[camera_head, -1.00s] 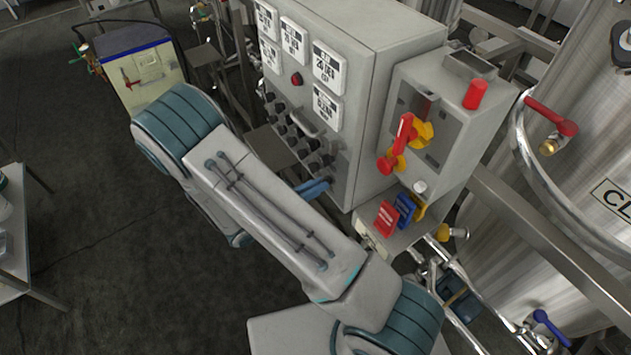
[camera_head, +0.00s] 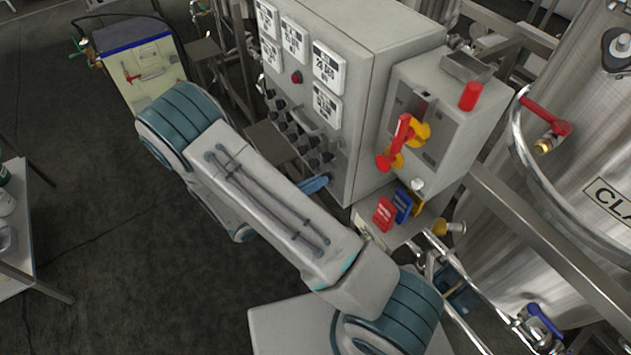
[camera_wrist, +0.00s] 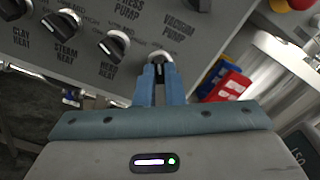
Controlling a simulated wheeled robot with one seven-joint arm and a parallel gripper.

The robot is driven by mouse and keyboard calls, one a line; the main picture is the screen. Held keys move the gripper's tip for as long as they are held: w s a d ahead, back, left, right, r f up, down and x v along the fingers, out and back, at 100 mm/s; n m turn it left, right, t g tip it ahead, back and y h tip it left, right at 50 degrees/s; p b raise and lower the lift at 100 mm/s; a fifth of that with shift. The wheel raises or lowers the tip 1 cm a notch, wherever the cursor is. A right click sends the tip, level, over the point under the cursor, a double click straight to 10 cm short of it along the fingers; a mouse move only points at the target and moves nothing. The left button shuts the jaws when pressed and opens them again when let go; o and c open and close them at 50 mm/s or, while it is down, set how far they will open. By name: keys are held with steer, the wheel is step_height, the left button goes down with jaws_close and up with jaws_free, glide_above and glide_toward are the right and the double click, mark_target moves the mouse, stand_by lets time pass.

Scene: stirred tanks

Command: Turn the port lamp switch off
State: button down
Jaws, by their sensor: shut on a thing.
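The grey control panel (camera_head: 320,65) carries rows of dark rotary switches (camera_head: 292,130). In the wrist view, my gripper (camera_wrist: 160,72) has its blue fingers shut on a rotary switch (camera_wrist: 160,56) with a pale rim, at the right end of the lower row. The fingers hide most of this switch and any label below it, so I cannot read its name or setting. In the head view, my gripper (camera_head: 315,184) is at the panel's lower right corner, and the gripped switch cannot be made out.
To the right are a red paddle (camera_head: 384,213), a blue paddle (camera_head: 403,205) and a red lever (camera_head: 401,135). A steel tank (camera_head: 590,150) stands at far right.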

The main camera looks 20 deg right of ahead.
steer(key=c, duration=1.5)
jaws_free()
steer(key=b+v, duration=0.3)
steer(key=v, duration=1.1)
steer(key=shift+d+r, duration=0.1)
